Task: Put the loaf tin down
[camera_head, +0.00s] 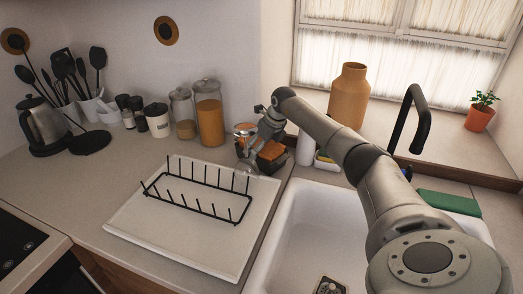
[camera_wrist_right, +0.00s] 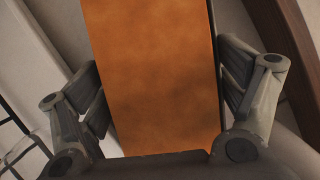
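The loaf tin (camera_head: 271,153) shows in the head view as a small dark block with an orange-brown top, at the back of the counter near the sink's far left corner. My right gripper (camera_head: 256,150) is at it, partly hiding it. In the right wrist view the orange-brown face of the loaf tin (camera_wrist_right: 155,75) fills the middle, and the fingers of my right gripper (camera_wrist_right: 165,95) press close along both its sides. I cannot tell whether its underside touches the counter. My left gripper is not in view.
A white drainer tray (camera_head: 130,228) with a black rack (camera_head: 205,207) lies in front. Glass jars (camera_head: 209,113) stand left of the tin, and a white bottle (camera_head: 305,147) stands to its right. The white sink (camera_head: 300,235) and black faucet (camera_head: 416,118) are at the right.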

